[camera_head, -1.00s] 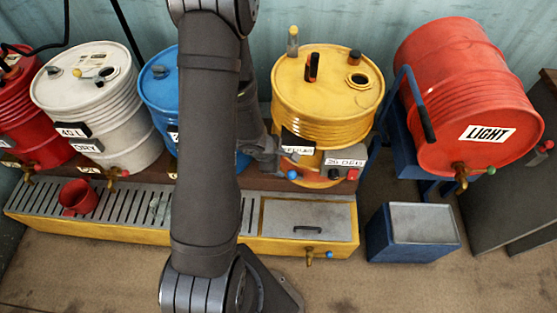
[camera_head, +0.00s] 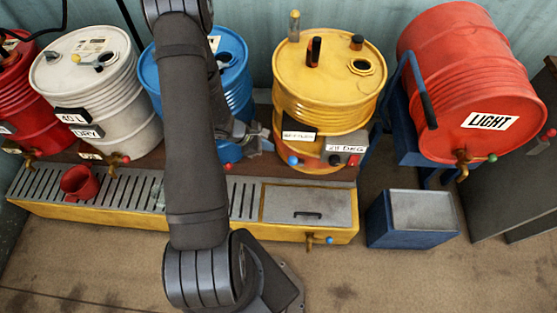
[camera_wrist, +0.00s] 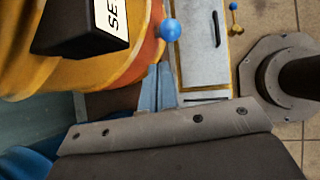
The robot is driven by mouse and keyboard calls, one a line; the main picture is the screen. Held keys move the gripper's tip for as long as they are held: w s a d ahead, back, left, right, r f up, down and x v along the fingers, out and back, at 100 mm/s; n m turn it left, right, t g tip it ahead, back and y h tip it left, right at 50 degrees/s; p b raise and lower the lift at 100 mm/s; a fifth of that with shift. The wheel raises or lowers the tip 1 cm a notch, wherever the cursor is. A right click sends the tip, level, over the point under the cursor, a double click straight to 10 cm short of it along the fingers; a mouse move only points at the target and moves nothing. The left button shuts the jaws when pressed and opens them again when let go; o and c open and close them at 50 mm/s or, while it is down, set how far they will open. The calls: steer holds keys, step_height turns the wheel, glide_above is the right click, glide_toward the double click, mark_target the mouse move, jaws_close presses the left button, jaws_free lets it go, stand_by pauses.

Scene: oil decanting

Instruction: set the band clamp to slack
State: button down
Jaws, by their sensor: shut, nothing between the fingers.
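The yellow drum (camera_head: 325,95) stands upright on the brown shelf, with an orange band (camera_head: 310,162) around its lower part. A grey box (camera_head: 347,156) with a red knob and a "DEG" label sits on the band's front right. A black block with a white label (camera_head: 299,135) is at the front left and shows large in the wrist view (camera_wrist: 85,28). I cannot make out the clamp's fastening or its setting. My gripper (camera_head: 264,140) is shut and empty, just left of the drum's lower side. Its fingers (camera_wrist: 156,84) point toward the band from beside it, apparently apart from it.
A blue drum (camera_head: 232,85) stands close behind my arm. A blue knob (camera_head: 293,160) sticks out below the labelled block. The floor in front is clear.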

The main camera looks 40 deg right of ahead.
mark_target(296, 162)
steer(key=w+a+f+n+g+h, duration=0.2)
steer(key=w+a+f+g+h, duration=0.2)
steer(key=a+f, duration=0.35)
steer(key=r+x, duration=0.2)
steer(key=x, duration=1)
steer(key=shift+s+d+r, duration=0.15)
steer(key=shift+s+d, duration=0.15)
steer(key=shift+d, duration=0.05)
